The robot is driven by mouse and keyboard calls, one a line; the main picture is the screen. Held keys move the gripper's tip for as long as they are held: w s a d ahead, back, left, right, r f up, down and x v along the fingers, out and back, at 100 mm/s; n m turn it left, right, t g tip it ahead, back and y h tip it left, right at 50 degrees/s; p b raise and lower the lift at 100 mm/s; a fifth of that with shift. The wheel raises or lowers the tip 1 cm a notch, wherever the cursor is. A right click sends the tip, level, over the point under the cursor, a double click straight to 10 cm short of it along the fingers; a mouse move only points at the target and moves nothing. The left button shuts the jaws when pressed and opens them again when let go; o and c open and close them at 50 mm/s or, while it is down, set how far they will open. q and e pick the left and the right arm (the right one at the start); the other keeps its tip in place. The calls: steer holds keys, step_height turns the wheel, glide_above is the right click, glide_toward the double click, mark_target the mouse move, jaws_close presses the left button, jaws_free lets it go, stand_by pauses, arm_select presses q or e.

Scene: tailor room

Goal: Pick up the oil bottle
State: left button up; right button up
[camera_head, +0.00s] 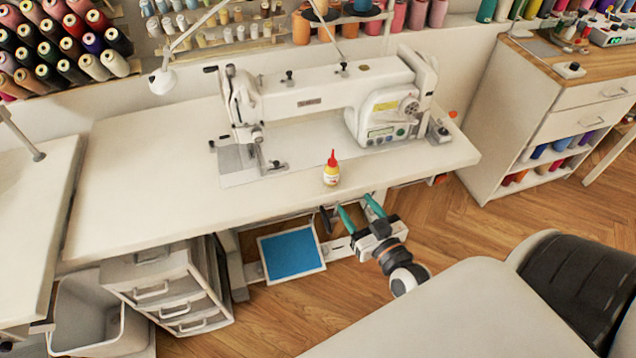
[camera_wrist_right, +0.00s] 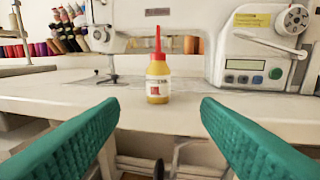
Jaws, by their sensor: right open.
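The oil bottle (camera_head: 331,172) is small and yellow with a white label and a red pointed cap. It stands upright near the front edge of the sewing table (camera_head: 140,200), in front of the sewing machine. My right gripper (camera_head: 357,210) is open and empty, just off the table's front edge, its green fingers pointing toward the table. In the right wrist view the bottle (camera_wrist_right: 158,80) stands ahead, between the two spread fingers (camera_wrist_right: 160,125) and beyond their tips, not touched. My left gripper is not in view.
The white sewing machine (camera_head: 310,92) stands close behind the bottle. Thread spools hang on the wall behind. A drawer unit (camera_head: 168,290) and a blue panel (camera_head: 291,254) are under the table. The tabletop left of the bottle is clear.

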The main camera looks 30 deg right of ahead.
mark_target(335, 176)
steer(key=w, duration=0.2)
steer(key=w+r, duration=0.1)
steer(key=w, duration=0.3)
steer(key=shift+w+d+r+p, duration=0.25)
steer(key=shift+w+d+p, duration=0.05)
steer(key=shift+p, duration=0.05)
steer(key=shift+w, duration=0.5)
steer(key=w, duration=0.4)
steer(key=shift+w+f, duration=0.3)
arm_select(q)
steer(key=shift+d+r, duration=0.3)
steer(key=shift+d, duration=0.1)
arm_select(e)
steer(key=shift+s, duration=0.1)
